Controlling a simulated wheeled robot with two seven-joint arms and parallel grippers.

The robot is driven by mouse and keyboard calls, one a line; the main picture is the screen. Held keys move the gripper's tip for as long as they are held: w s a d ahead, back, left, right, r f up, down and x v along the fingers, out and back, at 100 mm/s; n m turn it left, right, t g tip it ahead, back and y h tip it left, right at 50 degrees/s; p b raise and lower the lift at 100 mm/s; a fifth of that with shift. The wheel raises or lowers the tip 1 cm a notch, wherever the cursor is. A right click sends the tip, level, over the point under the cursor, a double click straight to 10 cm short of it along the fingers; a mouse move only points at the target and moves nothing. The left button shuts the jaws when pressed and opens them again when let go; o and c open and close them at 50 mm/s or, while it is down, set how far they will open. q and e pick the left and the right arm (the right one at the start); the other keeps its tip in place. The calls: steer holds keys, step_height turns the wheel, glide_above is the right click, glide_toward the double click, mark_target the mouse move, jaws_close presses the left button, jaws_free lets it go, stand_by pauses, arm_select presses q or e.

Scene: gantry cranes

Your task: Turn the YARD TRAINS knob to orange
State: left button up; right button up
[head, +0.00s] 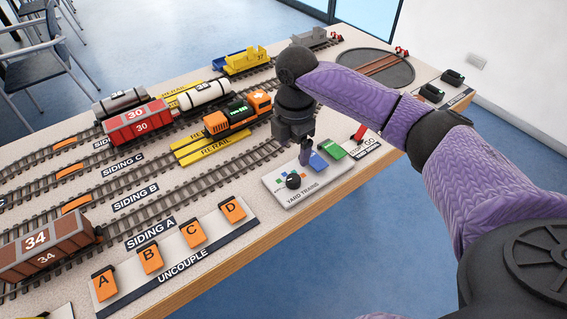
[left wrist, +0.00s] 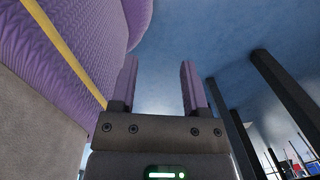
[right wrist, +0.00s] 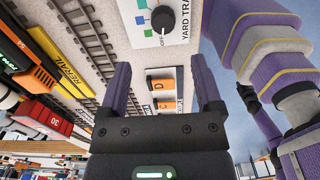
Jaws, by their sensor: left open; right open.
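The YARD TRAINS knob (head: 293,181) is a black round knob on a pale panel (head: 285,195) near the table's front edge. Coloured squares and a small diagram are printed beside it. The knob also shows at the top of the right wrist view (right wrist: 164,18), beyond my fingertips. My right gripper (head: 305,155) is just behind the knob in the head view, apart from it. In the right wrist view its two fingers (right wrist: 160,85) are spread with nothing between them. My left gripper (left wrist: 160,80) is open and empty, away from the table.
Orange UNCOUPLE buttons (head: 191,234) lie left of the panel. Tracks hold an orange locomotive (head: 236,114) and wagons. A turntable (head: 375,70) is at the far end.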

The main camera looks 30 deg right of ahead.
mark_target(294, 178)
steer(key=f+b, duration=0.1)
steer(key=f, duration=0.1)
steer(key=f+b, duration=0.1)
steer(key=f, duration=0.2)
steer(key=f+b, duration=0.1)
steer(key=f, duration=0.2)
steer(key=shift+s+f+b, duration=0.1)
steer(key=shift+s+b, duration=0.15)
steer(key=shift+b, duration=0.05)
steer(key=shift+f, duration=0.45)
arm_select(q)
steer(key=shift+g, duration=0.4)
steer(key=s+f, duration=0.1)
steer(key=f, duration=0.1)
steer(key=s+f, duration=0.2)
steer(key=shift+a, duration=0.15)
steer(key=shift+w, duration=0.1)
arm_select(e)
steer(key=c, duration=1.1)
arm_select(q)
steer(key=shift+w, duration=0.25)
arm_select(e)
jaws_close()
